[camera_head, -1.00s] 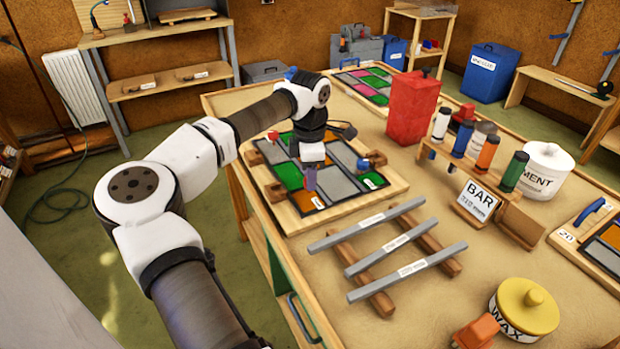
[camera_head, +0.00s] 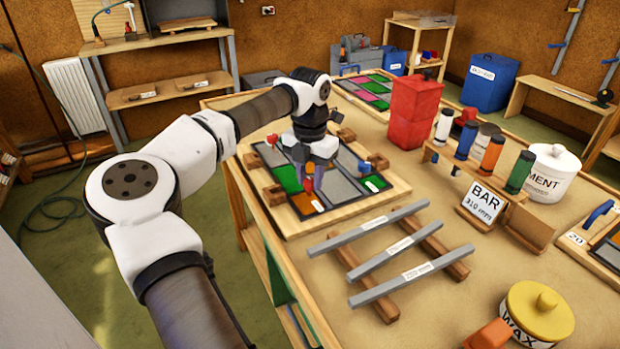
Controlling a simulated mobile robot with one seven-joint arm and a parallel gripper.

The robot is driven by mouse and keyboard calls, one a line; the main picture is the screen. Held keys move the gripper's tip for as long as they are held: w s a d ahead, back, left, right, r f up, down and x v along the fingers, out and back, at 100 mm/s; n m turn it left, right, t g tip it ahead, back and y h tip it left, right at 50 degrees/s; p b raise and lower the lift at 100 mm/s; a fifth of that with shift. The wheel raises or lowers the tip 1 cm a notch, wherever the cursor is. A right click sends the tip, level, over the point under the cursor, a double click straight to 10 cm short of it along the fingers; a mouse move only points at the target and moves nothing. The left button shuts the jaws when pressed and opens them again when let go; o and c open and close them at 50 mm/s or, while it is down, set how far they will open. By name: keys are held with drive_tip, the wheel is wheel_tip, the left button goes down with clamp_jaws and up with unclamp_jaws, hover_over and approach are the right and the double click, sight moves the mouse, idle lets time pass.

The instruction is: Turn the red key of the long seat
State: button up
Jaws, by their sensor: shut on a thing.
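The leaded panel, with green, grey and orange panes, lies in a wooden frame (camera_head: 378,203) on the bench. My gripper (camera_head: 309,182) points down over the panel's near part. Its fingers are shut on a small red key (camera_head: 309,170), which shows partly between them. The long seat itself cannot be clearly made out; my gripper and wrist cover part of the panel.
Grey bars (camera_head: 397,257) lie on two wooden rails in front of the panel. A red can (camera_head: 414,110), a rack of coloured tubes (camera_head: 491,155) and a BAR card (camera_head: 482,202) stand to the right. A yellow-lidded wax pot (camera_head: 537,313) is at the front right.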

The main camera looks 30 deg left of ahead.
sight(309, 180)
drive_tip(key=shift+n, duration=1)
drive_tip(key=o, duration=1)
drive_tip(key=shift+c, duration=0.2)
wheel_tip(309, 180, up, 14)
drive_tip(key=b, duration=0.1)
drive_tip(key=shift+f, duration=0.15)
